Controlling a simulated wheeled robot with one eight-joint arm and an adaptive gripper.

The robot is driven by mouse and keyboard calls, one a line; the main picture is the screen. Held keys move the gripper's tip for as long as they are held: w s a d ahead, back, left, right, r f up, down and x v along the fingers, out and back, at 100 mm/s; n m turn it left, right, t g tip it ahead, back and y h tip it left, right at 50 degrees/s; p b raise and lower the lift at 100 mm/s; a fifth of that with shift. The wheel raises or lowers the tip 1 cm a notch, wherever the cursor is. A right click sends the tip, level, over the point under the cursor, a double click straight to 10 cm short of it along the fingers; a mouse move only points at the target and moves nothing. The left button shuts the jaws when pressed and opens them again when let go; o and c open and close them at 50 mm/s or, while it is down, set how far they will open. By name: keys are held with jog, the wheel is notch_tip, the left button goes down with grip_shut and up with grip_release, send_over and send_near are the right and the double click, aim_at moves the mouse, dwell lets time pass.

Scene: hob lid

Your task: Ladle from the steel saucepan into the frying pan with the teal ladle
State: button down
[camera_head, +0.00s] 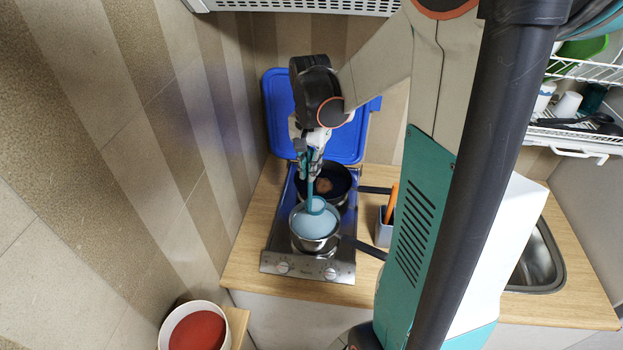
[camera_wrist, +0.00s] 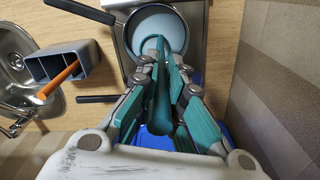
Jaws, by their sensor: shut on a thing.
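The steel saucepan (camera_head: 330,243) stands on the front burner of the hob and holds pale blue liquid; it also shows in the wrist view (camera_wrist: 183,37). The dark frying pan (camera_head: 346,178) is on the rear burner with a brown patch inside. In the wrist view the gripper hides it except for its black handle (camera_wrist: 95,99). My gripper (camera_head: 310,165) is shut on the handle of the teal ladle (camera_head: 316,206), above the frying pan's near left side. The ladle hangs down with its bowl at the saucepan; whether it is below the liquid surface I cannot tell.
The blue hob lid (camera_head: 281,105) stands raised behind the burners. A grey holder (camera_head: 383,233) with an orange-handled item stands right of the hob. The saucepan's handle (camera_head: 362,247) points right. A wall is close on the left. A white pot (camera_head: 173,318) with red contents stands front left.

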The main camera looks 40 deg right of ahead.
jog(key=w+d+b, duration=0.2)
jog(key=w+d, duration=0.8)
jog(key=d, duration=0.3)
jog(key=shift+d, duration=0.2)
dwell(1.2)
dwell(0.4)
